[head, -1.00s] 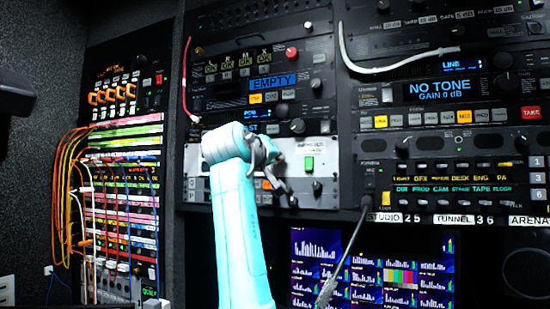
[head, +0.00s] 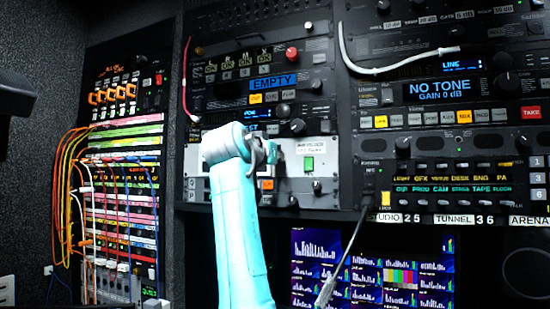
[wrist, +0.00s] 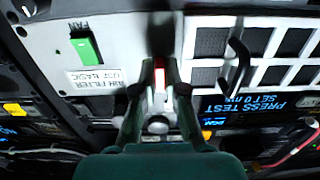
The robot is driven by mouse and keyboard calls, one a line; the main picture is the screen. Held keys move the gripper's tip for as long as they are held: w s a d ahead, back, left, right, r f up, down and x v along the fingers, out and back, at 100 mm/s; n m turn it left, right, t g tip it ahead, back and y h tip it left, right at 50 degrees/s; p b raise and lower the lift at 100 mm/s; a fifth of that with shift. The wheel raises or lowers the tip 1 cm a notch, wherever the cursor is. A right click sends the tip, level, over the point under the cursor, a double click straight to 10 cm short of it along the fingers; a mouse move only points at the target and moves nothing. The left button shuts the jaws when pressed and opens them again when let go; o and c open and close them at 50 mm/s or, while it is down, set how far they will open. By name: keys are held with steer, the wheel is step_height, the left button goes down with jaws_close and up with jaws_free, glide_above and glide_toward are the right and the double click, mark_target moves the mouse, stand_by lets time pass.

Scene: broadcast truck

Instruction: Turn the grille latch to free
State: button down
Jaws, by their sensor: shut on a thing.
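The filter panel (wrist: 115,30) is pale, with a white grille (wrist: 212,45) over dark openings at the right in the wrist view. A black pull handle (wrist: 238,62) stands on the grille. My gripper (wrist: 160,68) is shut on a narrow red and white piece, seemingly the grille latch (wrist: 160,78), at the grille's edge. The fingers cover much of the latch, so its exact angle cannot be told. In the head view my gripper (head: 268,152) is at the pale panel (head: 318,150), and my arm hides most of the grille.
A green FAN switch (wrist: 85,46) and a printed label (wrist: 95,79) are beside the fingers. A round silver knob (wrist: 157,125) is close to them. Black rack units surround the panel. A gooseneck microphone (head: 345,250) stands at right, before a screen (head: 385,275).

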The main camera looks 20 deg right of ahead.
stand_by(0.4)
steer(key=c, duration=1.2)
jaws_free()
steer(key=shift+c, duration=0.2)
steer(key=v, duration=1.2)
